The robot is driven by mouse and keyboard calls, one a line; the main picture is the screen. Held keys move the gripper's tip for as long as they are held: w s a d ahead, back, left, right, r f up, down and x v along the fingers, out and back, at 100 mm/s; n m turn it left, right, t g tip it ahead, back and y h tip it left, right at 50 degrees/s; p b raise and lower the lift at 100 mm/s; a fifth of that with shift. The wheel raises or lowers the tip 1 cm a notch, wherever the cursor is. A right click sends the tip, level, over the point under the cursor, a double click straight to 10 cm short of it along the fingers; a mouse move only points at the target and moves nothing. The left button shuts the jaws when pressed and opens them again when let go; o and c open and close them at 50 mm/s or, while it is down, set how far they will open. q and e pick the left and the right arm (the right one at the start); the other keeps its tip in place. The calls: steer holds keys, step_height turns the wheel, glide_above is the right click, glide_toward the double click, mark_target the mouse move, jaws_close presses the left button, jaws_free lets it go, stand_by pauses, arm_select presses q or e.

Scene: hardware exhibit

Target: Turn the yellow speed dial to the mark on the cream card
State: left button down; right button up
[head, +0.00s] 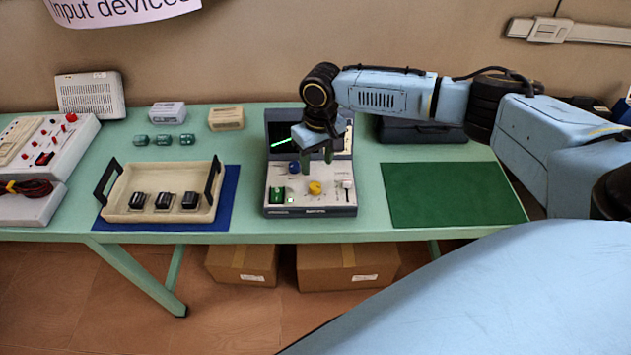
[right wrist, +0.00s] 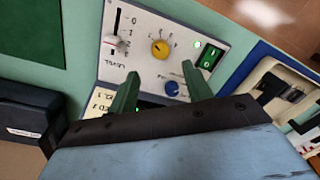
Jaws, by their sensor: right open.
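The yellow dial (head: 315,187) is on the sloped white panel of a grey console (head: 311,211) on the green table. In the right wrist view the yellow dial (right wrist: 160,49) shows beyond the fingertips, with small marks around it. My right gripper (head: 318,157) hangs above the console, behind the dial, near the blue knob (head: 294,167). Its two green fingers are apart and empty in the right wrist view (right wrist: 160,72), not touching the dial. My left gripper is not in view.
The panel also has a lit green switch (head: 277,194) and a white slider (head: 346,185). A cream tray (head: 128,216) with black blocks stands left on a blue mat. A bare green mat (head: 455,195) lies right. A dark case (head: 420,133) is behind it.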

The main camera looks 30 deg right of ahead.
mark_target(315, 185)
steer(key=f, duration=0.8)
steer(key=shift+a+b, duration=0.2)
steer(key=shift+b, duration=0.15)
steer(key=shift+r, duration=0.1)
steer(key=shift+c, duration=0.3)
steer(key=c, duration=0.9)
